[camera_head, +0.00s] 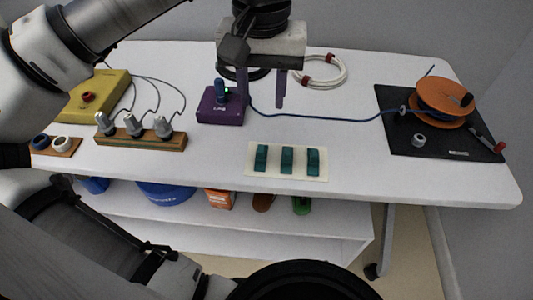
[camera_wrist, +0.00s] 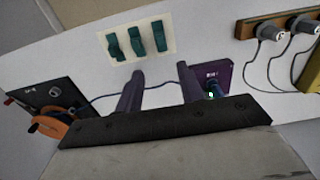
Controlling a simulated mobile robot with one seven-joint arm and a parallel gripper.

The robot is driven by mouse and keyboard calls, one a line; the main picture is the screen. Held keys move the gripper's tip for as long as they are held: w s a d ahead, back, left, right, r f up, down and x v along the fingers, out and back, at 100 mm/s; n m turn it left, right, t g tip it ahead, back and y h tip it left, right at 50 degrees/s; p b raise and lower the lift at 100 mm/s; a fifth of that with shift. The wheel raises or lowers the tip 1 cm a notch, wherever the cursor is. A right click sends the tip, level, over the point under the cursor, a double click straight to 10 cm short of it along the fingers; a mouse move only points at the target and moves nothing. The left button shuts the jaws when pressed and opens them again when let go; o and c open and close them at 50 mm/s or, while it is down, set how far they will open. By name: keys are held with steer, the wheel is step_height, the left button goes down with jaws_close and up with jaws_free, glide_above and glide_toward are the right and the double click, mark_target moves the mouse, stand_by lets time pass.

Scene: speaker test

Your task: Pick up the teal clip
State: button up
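Three teal clips stand in a row on a cream card (camera_head: 274,163) at the table's front middle: a left one (camera_head: 261,158), a middle one (camera_head: 287,160) and a right one (camera_head: 313,161). The wrist view also shows the left clip (camera_wrist: 159,37), the middle clip (camera_wrist: 136,42) and the right clip (camera_wrist: 115,47). My gripper (camera_head: 262,105) is open, with two purple fingers pointing down and nothing between them. It hangs behind the card, apart from the clips. Its fingers also show in the wrist view (camera_wrist: 160,68).
A purple box (camera_head: 220,113) with a blue plug stands left of my gripper. A blue cable (camera_head: 325,118) runs right to an orange spool (camera_head: 442,98) on a black mat (camera_head: 400,140). A wooden block (camera_head: 140,140) with grey knobs is left. A cable coil (camera_head: 322,72) lies behind.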

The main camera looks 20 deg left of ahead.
glide_above(262, 148)
steer(key=f, duration=0.6)
steer(key=shift+w+f+b, duration=0.25)
steer(key=shift+w+b, duration=0.05)
steer(key=shift+b, duration=0.1)
steer(key=f, duration=0.4)
steer(key=shift+s+a+f+b, duration=0.1)
steer(key=shift+s+b, duration=0.25)
steer(key=shift+f, duration=0.5)
jaws_close()
